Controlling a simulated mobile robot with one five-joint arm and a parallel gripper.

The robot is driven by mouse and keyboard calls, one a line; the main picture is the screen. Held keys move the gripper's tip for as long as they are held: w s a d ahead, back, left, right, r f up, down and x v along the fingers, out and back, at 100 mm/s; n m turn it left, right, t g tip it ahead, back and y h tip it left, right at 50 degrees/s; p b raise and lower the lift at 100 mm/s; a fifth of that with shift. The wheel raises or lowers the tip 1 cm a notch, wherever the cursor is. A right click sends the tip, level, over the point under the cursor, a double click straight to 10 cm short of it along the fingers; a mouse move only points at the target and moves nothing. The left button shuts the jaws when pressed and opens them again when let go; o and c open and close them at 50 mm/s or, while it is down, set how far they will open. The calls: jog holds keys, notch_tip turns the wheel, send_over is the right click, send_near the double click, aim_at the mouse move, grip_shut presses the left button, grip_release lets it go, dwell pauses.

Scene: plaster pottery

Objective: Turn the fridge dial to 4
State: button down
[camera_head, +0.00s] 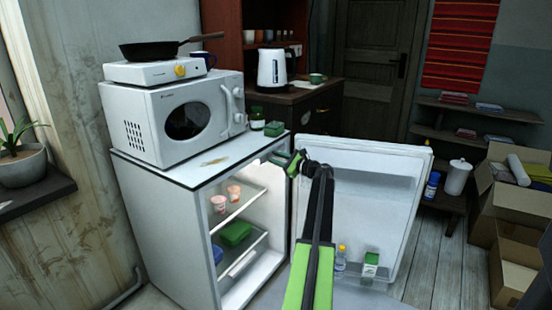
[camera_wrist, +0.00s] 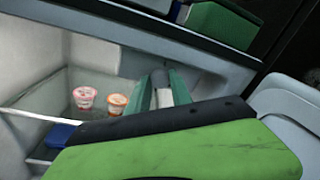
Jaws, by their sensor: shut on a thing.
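The white fridge (camera_head: 165,220) stands with its door (camera_head: 352,215) swung open to the right. My gripper (camera_head: 280,159) reaches into the upper right of the opening, just under the fridge top. In the wrist view my gripper (camera_wrist: 162,90) has its two green fingers shut on a small pale grey piece (camera_wrist: 162,98), which looks like the fridge dial. The fingers hide most of it. Its numbers and the setting it points to cannot be read in either view.
Inside, two small cups (camera_head: 218,203) stand on the upper shelf, with a green box (camera_head: 234,234) lower down. The open door is close to my arm's right.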

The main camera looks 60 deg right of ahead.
jog(key=m+p, duration=0.1)
jog(key=m, duration=0.3)
jog(key=shift+d+r, duration=0.1)
jog(key=shift+m+g+y, duration=0.3)
jog(key=shift+m, duration=1.6)
jog(key=c, duration=1.4)
grip_release()
jog(key=shift+c, duration=0.2)
jog(key=s+a+r+p, duration=0.1)
jog(key=s+p, duration=0.1)
jog(key=s, duration=1.5)
jog(key=shift+s+r, duration=0.2)
jog(key=shift+r, duration=0.05)
